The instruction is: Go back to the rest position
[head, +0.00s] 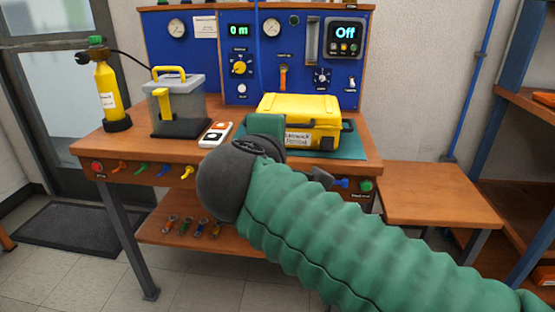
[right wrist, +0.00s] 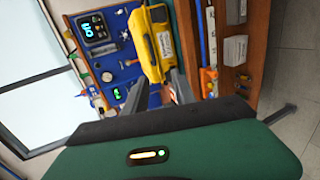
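My right arm reaches in from the right of the head view, and its green sleeve and dark wrist (head: 235,180) cover part of the bench front. In the right wrist view the two dark fingers of my right gripper (right wrist: 157,88) stand apart with nothing between them. The yellow case (head: 300,108) lies closed on a green mat (head: 350,146) on the bench; it also shows beyond the fingers in the right wrist view (right wrist: 152,45). I cannot tell the exact gap between fingers and case. My left gripper is in neither view.
The wooden bench (head: 140,143) also holds a yellow bottle (head: 106,88), a grey-clear box with a yellow handle (head: 178,100) and a small white device (head: 214,134). A blue gauge panel (head: 215,55) reading "Off" stands behind. A lower side table (head: 435,195) at right is bare.

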